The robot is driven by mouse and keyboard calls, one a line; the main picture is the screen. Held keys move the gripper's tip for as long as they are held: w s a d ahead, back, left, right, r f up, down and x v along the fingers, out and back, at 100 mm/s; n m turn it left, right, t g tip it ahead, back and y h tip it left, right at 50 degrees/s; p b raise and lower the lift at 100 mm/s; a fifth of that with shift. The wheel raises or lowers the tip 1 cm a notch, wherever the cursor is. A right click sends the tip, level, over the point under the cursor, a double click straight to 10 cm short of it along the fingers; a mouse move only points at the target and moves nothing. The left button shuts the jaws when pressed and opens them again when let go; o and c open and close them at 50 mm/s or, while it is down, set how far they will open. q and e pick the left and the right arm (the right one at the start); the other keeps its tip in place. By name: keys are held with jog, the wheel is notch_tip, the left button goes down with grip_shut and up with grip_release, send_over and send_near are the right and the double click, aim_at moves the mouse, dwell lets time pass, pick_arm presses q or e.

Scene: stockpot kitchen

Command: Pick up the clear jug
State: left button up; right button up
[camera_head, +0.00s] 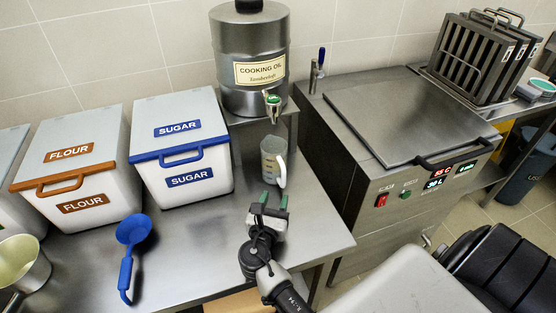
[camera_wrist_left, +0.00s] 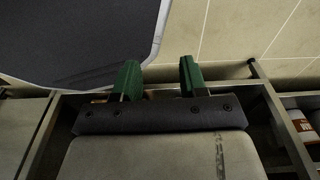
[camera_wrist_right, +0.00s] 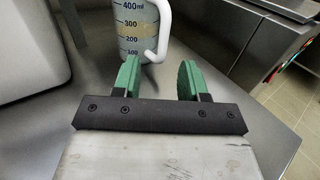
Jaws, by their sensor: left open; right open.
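The clear jug (camera_head: 272,160) stands upright on the steel counter, below the tap of the cooking oil drum. It has a white handle on its right side and printed ml marks. In the right wrist view the jug (camera_wrist_right: 138,28) is just beyond the fingers, its handle between them and ahead. My right gripper (camera_head: 272,201) is open and empty, in front of the jug and apart from it; its green fingertips also show in the right wrist view (camera_wrist_right: 158,80). My left gripper (camera_wrist_left: 158,78) is open and empty, away from the jug.
The cooking oil drum (camera_head: 249,62) stands behind the jug. A steel fryer unit (camera_head: 385,155) stands right, across a gap.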

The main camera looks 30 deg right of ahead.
aim_at(283, 179)
jog(key=shift+x, duration=1.1)
jog(key=shift+w+d, duration=0.2)
jog(key=shift+d, duration=0.05)
jog(key=shift+w+d+r, duration=0.15)
jog(key=shift+w+d, duration=0.05)
jog(key=shift+d, duration=0.1)
jog(key=x, duration=0.1)
jog(key=p+x, duration=0.1)
jog(key=x, duration=0.1)
jog(key=shift+w+d+r, duration=0.1)
jog(key=shift+d+r, duration=0.15)
jog(key=shift+d, duration=0.05)
jog(key=shift+w+d+f, duration=0.1)
jog(key=shift+w+d, duration=0.25)
jog(key=shift+d, duration=0.1)
jog(key=shift+c, duration=1)
pick_arm(q)
jog(key=shift+s+a+r, duration=0.7)
jog(key=shift+s+a, duration=0.1)
jog(key=shift+s, duration=0.05)
pick_arm(e)
grip_shut()
